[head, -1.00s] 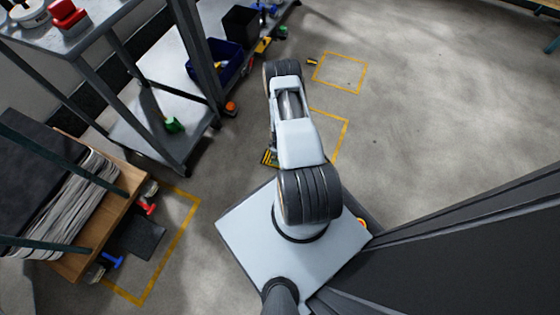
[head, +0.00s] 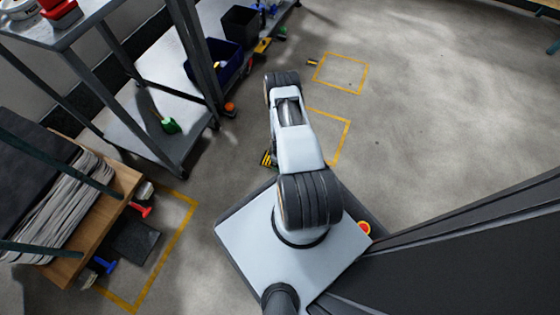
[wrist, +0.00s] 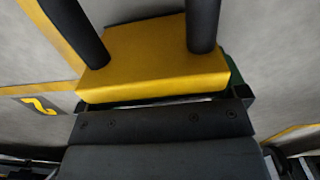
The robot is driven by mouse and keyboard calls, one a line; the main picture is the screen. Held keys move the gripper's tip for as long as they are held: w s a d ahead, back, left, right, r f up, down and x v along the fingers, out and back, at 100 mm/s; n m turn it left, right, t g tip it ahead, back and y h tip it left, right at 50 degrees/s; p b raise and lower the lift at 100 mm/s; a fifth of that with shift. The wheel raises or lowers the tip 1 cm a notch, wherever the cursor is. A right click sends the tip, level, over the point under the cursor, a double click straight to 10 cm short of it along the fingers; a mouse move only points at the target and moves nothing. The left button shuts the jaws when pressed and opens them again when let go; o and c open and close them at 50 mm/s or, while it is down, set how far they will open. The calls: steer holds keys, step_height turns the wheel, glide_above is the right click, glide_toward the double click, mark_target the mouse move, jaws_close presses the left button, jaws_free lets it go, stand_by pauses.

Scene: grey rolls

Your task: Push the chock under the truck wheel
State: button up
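A yellow block (wrist: 150,65) with a dark green edge, which looks like the chock, lies below my gripper (wrist: 150,45) in the wrist view. My gripper's two dark fingers stand wide apart over it; I cannot tell whether they touch it. In the head view a small yellow-and-black striped patch (head: 268,158) shows beside my arm; my gripper is hidden there. A wooden-decked truck (head: 120,205) with green bars and grey rolls stands at left. A pale wheel (head: 145,190) shows at its edge with a red part (head: 140,210) beside it; a blue part (head: 103,265) lies lower down.
Yellow tape (head: 175,245) marks the floor around a dark mat (head: 135,242). Open floor (head: 430,110) lies at right.

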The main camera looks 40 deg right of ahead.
steer(key=c, duration=0.8)
